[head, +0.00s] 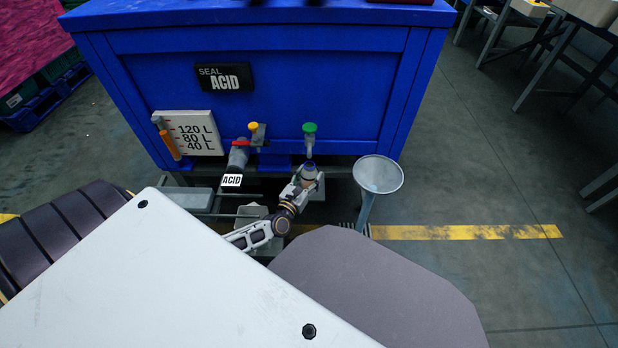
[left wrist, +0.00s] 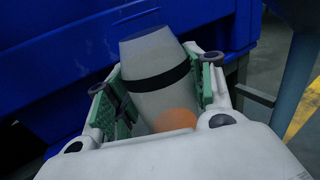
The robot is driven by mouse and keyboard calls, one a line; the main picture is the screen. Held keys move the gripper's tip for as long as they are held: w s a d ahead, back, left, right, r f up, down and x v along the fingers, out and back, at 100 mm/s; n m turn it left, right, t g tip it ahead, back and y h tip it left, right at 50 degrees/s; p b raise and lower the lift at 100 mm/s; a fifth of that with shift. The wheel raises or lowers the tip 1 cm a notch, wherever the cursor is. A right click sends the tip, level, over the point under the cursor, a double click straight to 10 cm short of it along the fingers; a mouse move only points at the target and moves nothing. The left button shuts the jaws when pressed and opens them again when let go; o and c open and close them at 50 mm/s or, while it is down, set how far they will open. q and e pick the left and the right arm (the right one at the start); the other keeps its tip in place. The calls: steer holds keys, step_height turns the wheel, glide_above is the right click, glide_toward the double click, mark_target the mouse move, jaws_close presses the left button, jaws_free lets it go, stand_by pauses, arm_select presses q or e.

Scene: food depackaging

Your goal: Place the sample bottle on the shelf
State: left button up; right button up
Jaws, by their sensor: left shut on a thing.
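The sample bottle (left wrist: 158,85) is a pale grey cylinder with a black band and a dark top end. It stands tilted between the green finger pads in the left wrist view. An orange patch shows near its lower part. My left gripper (left wrist: 158,92) is shut on it. In the head view the gripper (head: 307,180) is in front of the blue tank, just below the green-topped tap (head: 309,138). The bottle's dark blue top (head: 309,170) shows there. A low grey ledge (head: 190,200) lies under the tank at left; I cannot tell if it is the shelf. My right gripper is not visible.
The blue tank (head: 340,65) fills the space ahead. A grey funnel (head: 379,174) stands close to the right of the gripper. A valve pipe with a red handle (head: 241,143) and an ACID tag is at its left.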

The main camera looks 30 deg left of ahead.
arm_select(q)
steer(key=shift+f, duration=0.15)
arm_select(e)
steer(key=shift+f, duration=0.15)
arm_select(q)
steer(key=o, duration=1.1)
steer(key=shift+r, duration=0.2)
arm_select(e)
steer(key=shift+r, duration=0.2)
arm_select(q)
steer(key=s+p, duration=0.1)
steer(key=s, duration=0.3)
steer(key=s+p, duration=0.1)
steer(key=s, duration=0.3)
steer(key=s+d, duration=0.1)
steer(key=s, duration=0.3)
steer(key=shift+p, duration=0.4)
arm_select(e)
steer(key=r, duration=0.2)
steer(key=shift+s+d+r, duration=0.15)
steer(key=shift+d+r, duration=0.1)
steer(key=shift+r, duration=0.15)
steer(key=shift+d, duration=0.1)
